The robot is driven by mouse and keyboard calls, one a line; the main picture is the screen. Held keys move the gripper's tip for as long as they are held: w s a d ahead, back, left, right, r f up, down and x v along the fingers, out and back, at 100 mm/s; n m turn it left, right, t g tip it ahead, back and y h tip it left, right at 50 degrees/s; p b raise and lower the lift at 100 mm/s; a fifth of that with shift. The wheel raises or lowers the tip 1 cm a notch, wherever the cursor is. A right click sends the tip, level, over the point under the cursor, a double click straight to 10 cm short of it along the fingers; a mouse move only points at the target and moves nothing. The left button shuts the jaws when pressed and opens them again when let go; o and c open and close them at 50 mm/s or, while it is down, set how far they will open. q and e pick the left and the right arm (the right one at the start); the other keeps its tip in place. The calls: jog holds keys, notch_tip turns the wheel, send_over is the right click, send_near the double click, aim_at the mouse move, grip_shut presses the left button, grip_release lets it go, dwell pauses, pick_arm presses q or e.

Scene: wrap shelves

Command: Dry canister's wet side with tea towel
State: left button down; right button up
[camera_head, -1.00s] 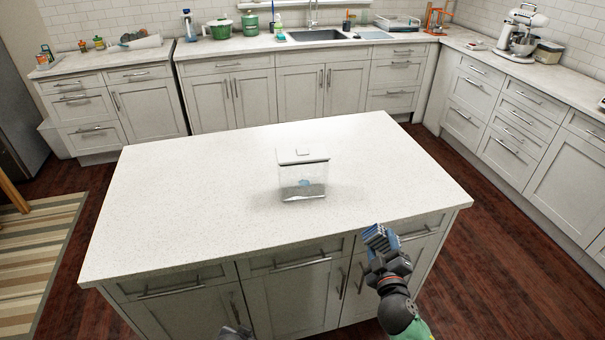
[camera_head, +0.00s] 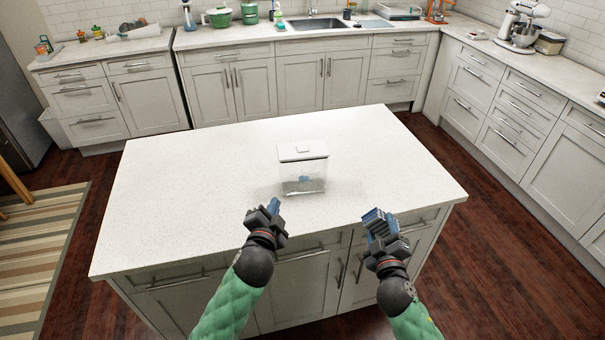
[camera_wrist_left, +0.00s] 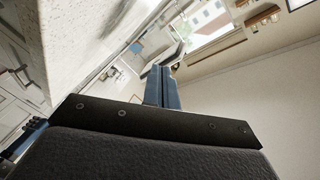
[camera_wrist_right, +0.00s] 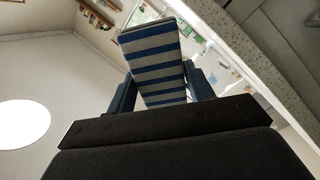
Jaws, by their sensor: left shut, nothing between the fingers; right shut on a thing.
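The canister (camera_head: 303,169) is a clear box with a white lid, upright on the island's white top. A blue patch shows on its front, and something grey fills its bottom. My left gripper (camera_head: 273,206) is shut and empty, to the left of and nearer than the canister; its closed blue fingers show in the left wrist view (camera_wrist_left: 162,88). My right gripper (camera_head: 374,220) is shut on the folded tea towel, which is blue-and-white striped and fills the space between the fingers in the right wrist view (camera_wrist_right: 158,62). It is at the island's front edge, right of the canister. Neither gripper touches the canister.
The island top (camera_head: 190,190) is clear around the canister. Its front edge lies close to both grippers. The back counter (camera_head: 240,42) holds a green pot (camera_head: 218,18), a sink (camera_head: 316,23) and other items. A stand mixer (camera_head: 522,25) stands at the right.

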pick_arm(q)
jog(key=w+d+r+m+h, duration=0.4)
jog(key=d+r+m+h, duration=0.9)
jog(key=d+r+m, duration=0.3)
jog(key=s+d+r+m+g+h, duration=0.1)
jog(key=d+m+g+h, duration=0.6)
jog(key=m, duration=0.5)
jog(key=m+g+y, duration=1)
jog(key=m+y, duration=1.2)
jog(key=y, duration=0.1)
send_over(280, 149)
notch_tip(280, 149, down, 5)
jog(key=shift+r+p, duration=0.1)
jog(key=shift+p, duration=0.25)
jog(key=shift+f, duration=2.45)
jog(key=shift+r, duration=0.1)
